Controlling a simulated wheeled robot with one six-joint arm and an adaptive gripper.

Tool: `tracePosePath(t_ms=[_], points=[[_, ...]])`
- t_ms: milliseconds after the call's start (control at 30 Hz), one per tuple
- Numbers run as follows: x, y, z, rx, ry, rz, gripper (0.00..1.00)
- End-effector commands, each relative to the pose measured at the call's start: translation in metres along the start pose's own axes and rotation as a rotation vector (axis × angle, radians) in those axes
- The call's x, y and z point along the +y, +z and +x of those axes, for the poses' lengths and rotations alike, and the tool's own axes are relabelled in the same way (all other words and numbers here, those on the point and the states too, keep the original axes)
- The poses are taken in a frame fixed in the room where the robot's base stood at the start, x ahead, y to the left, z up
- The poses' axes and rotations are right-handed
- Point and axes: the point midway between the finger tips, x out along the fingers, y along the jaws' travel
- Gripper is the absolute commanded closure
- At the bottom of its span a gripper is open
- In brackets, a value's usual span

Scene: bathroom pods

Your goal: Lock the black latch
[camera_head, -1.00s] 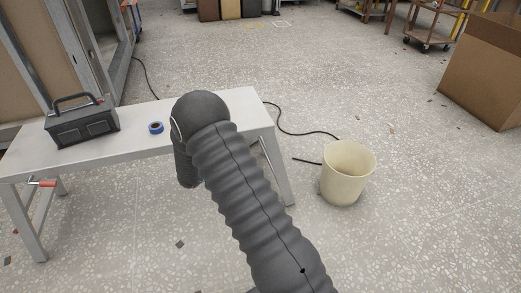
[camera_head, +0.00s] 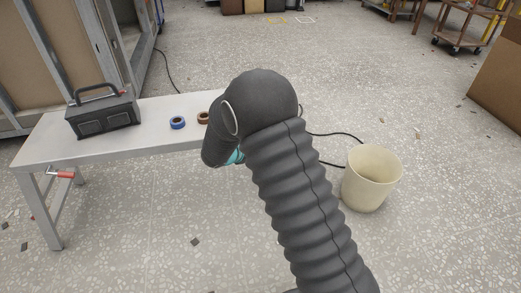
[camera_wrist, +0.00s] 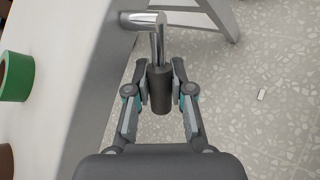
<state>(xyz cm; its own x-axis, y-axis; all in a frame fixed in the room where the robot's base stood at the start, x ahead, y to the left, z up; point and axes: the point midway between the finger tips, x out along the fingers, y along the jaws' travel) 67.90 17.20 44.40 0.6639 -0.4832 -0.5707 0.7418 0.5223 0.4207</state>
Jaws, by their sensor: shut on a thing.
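The black latch (camera_wrist: 160,92) shows in the wrist view as a dark cylindrical grip on a bent shiny metal rod (camera_wrist: 157,38), beside the edge of the white table (camera_wrist: 88,90). My gripper (camera_wrist: 159,78) has one finger on each side of the dark grip and is shut on it. In the head view my dark arm hides the gripper and the latch. Whether the latch is locked cannot be told.
On the table stand a dark toolbox (camera_head: 103,114), a blue tape roll (camera_head: 177,122) and a brown roll (camera_head: 203,117). A green roll (camera_wrist: 15,76) shows in the wrist view. A red-handled latch (camera_head: 62,174) is at the table's left end. A cream bucket (camera_head: 371,178) stands on the floor.

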Motion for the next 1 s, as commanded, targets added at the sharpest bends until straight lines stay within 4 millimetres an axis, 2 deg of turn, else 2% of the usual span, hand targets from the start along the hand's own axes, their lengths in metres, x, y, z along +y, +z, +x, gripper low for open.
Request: tracePosePath(t_ms=[233,267,367,800,1000], points=[[0.003,0.001,-0.001,-0.001,0.005,0.002,1.0],[0.003,0.001,-0.001,-0.001,0.005,0.002,0.76],[0.002,0.001,0.0,-0.001,0.004,0.002,0.52],[0.001,0.002,0.0,-0.002,0.001,0.003,0.52],[0.002,0.002,-0.016,-0.001,0.003,0.003,0.52]])
